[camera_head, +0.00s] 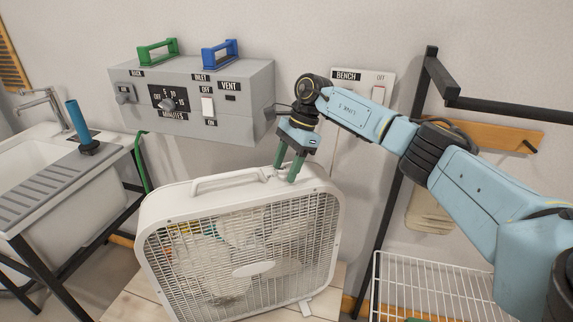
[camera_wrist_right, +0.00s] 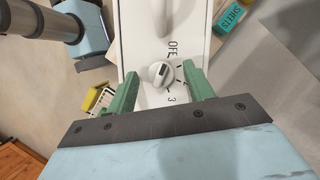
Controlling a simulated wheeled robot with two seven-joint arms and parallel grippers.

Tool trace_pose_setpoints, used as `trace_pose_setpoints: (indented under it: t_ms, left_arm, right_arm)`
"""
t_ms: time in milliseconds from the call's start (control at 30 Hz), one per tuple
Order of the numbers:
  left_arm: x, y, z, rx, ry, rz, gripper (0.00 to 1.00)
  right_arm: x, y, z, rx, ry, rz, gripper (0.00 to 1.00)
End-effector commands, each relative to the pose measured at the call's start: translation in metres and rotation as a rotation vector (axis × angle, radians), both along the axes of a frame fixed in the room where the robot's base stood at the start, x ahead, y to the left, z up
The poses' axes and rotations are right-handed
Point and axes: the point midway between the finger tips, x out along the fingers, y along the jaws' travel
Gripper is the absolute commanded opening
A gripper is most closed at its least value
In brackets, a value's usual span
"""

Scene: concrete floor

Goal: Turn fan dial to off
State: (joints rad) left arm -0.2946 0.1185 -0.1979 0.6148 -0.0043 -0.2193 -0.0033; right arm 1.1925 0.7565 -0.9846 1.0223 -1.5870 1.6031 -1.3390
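A white box fan (camera_head: 240,245) stands upright on a wooden surface, its grille facing me. Its round white dial (camera_wrist_right: 161,74) sits on the top panel in the right wrist view, between the printed "OFF" and "3". A dark mark shows on the knob; I cannot tell exactly which setting it points to. My right gripper (camera_head: 284,172) is over the right part of the fan's top, fingers pointing down. In the wrist view its green fingers (camera_wrist_right: 160,71) are open on either side of the dial, with visible gaps. The head view hides the dial. My left gripper is not in view.
A grey control box (camera_head: 190,98) with a timer and switches is on the wall behind the fan. The fan's carry handle (camera_head: 228,180) is left of the gripper. A sink (camera_head: 70,200) stands left; a black-framed rack with a white wire shelf (camera_head: 430,285) is right.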

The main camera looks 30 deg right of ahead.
Motion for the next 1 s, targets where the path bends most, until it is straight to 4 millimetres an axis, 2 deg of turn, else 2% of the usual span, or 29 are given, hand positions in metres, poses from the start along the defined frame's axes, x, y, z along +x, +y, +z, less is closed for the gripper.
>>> trace_pose_setpoints:
  t_ms: [267, 700, 1000]
  left_arm:
    - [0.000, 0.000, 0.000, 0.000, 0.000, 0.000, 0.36]
    - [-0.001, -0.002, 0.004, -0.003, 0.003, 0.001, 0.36]
    - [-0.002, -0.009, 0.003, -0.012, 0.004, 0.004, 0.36]
  right_arm:
    - [0.000, -0.002, 0.004, 0.000, -0.001, -0.001, 0.52]
    - [-0.001, -0.026, 0.063, 0.000, -0.001, -0.002, 0.52]
    - [-0.001, -0.029, 0.070, 0.000, 0.000, 0.000, 0.52]
